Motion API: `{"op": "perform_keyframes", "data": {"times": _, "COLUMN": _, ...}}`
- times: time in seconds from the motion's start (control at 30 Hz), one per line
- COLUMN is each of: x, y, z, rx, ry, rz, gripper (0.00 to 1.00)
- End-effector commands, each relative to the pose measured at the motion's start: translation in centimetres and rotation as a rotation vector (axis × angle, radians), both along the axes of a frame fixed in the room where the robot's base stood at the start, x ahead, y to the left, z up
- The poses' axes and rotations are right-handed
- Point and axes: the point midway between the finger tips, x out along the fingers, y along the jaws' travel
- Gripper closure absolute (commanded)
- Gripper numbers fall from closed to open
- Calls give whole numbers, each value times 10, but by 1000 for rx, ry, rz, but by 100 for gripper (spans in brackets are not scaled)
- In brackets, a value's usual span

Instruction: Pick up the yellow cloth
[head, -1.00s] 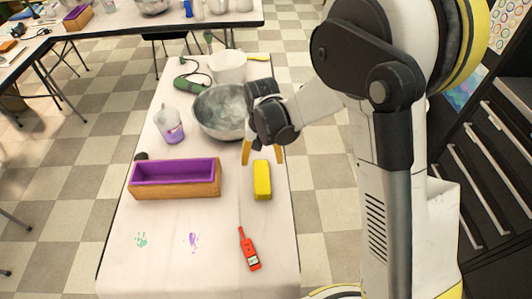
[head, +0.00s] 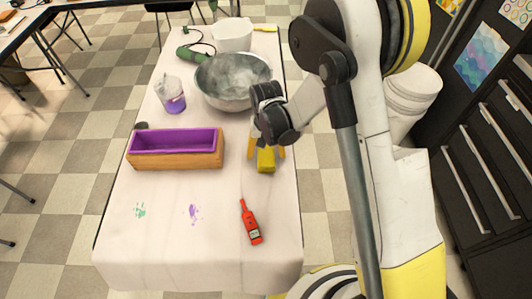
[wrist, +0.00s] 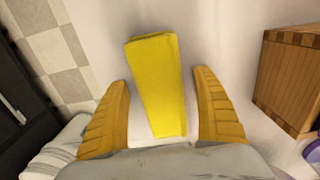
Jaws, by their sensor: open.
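The yellow cloth (head: 266,161) is a folded oblong block on the white-covered table, right of the wooden box. My gripper (head: 266,153) is just above and behind it in the head view and hides its far part. In the wrist view the cloth (wrist: 157,85) lies lengthwise between my open gripper's two orange fingers (wrist: 162,95). A gap shows on each side, so neither finger touches it there. The cloth's far end reaches beyond the fingertips.
A wooden box with a purple lining (head: 175,160) stands left of the cloth. A metal bowl (head: 222,100) is behind my gripper. A jar with purple liquid (head: 171,97) stands at left.

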Motion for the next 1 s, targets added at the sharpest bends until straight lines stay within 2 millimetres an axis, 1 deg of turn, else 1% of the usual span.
{"op": "perform_keyframes", "data": {"times": 0.13, "x": 0, "y": 0, "z": 2, "rx": 0, "ry": 0, "rz": 0, "gripper": 22}}
{"op": "perform_keyframes", "data": {"times": 0.17, "x": 0, "y": 0, "z": 2, "rx": 0, "ry": 0, "rz": 0, "gripper": 28}}
{"op": "perform_keyframes", "data": {"times": 0.2, "x": 0, "y": 0, "z": 2, "rx": 0, "ry": 0, "rz": 0, "gripper": 40}}
{"op": "perform_keyframes", "data": {"times": 0.27, "x": 0, "y": 0, "z": 2, "rx": 0, "ry": 0, "rz": 0, "gripper": 58}}
{"op": "perform_keyframes", "data": {"times": 0.3, "x": 0, "y": 0, "z": 2, "rx": 0, "ry": 0, "rz": 0, "gripper": 71}}
{"op": "perform_keyframes", "data": {"times": 0.33, "x": 0, "y": 0, "z": 2, "rx": 0, "ry": 0, "rz": 0, "gripper": 75}}
{"op": "perform_keyframes", "data": {"times": 0.67, "x": 0, "y": 0, "z": 2, "rx": 0, "ry": 0, "rz": 0, "gripper": 75}}
{"op": "perform_keyframes", "data": {"times": 0.77, "x": 0, "y": 0, "z": 6, "rx": 0, "ry": 0, "rz": 0, "gripper": 75}}
{"op": "perform_keyframes", "data": {"times": 0.87, "x": 0, "y": 0, "z": 15, "rx": 0, "ry": 0, "rz": 0, "gripper": 75}}
{"op": "perform_keyframes", "data": {"times": 0.97, "x": 0, "y": 0, "z": 29, "rx": 0, "ry": 0, "rz": 0, "gripper": 75}}
{"op": "perform_keyframes", "data": {"times": 1.0, "x": 0, "y": 0, "z": 37, "rx": 0, "ry": 0, "rz": 0, "gripper": 75}}
